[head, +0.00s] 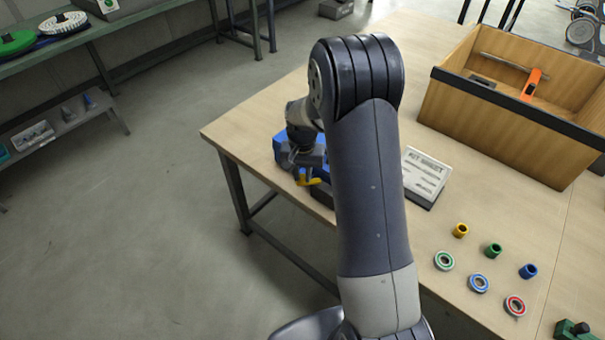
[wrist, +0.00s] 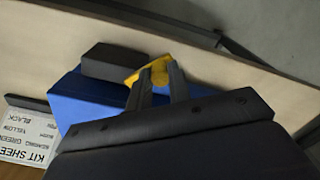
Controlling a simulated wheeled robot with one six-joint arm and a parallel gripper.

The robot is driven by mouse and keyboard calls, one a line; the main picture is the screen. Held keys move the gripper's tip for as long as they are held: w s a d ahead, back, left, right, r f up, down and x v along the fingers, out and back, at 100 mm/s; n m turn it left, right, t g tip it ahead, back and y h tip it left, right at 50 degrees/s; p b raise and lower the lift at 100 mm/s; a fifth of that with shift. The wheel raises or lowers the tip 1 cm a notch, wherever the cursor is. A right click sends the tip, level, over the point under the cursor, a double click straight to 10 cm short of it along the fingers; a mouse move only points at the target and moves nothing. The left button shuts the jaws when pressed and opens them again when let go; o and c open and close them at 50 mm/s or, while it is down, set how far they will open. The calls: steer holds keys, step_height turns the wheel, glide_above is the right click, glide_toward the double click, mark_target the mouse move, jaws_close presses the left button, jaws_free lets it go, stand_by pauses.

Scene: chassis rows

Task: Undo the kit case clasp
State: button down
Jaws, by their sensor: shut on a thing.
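The blue kit case (head: 282,148) sits near the left front edge of the table, partly hidden behind my arm in the head view. In the wrist view the case (wrist: 85,98) shows as a blue body with a black block (wrist: 110,62) beside it. The yellow clasp (head: 313,182) is at the case's front side. My gripper (wrist: 160,78) is shut on the clasp, which shows between and around the fingertips in the wrist view (wrist: 150,66). I cannot tell whether the clasp is latched.
A kit sheet (head: 427,172) stands right of my arm. Several coloured bushings and rings (head: 479,283) lie at the front right. A wooden crate (head: 490,125) with an orange-handled tool stands at the back right. The table's edge runs close by the case.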

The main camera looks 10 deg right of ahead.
steer(key=shift+s+d+n+b, duration=0.15)
steer(key=shift+s+n+b, duration=0.3)
steer(key=shift+n, duration=0.9)
steer(key=shift+s+d+n+b, duration=0.15)
steer(key=shift+s+n+b, duration=0.35)
steer(key=shift+n, duration=0.9)
steer(key=shift+s+d+n+b, duration=0.15)
steer(key=shift+s+n+b, duration=0.3)
steer(key=shift+n, duration=0.9)
steer(key=shift+s, duration=0.15)
steer(key=c, duration=1.3)
jaws_free()
step_height(320, 180, up, 11)
steer(key=shift+f, duration=0.1)
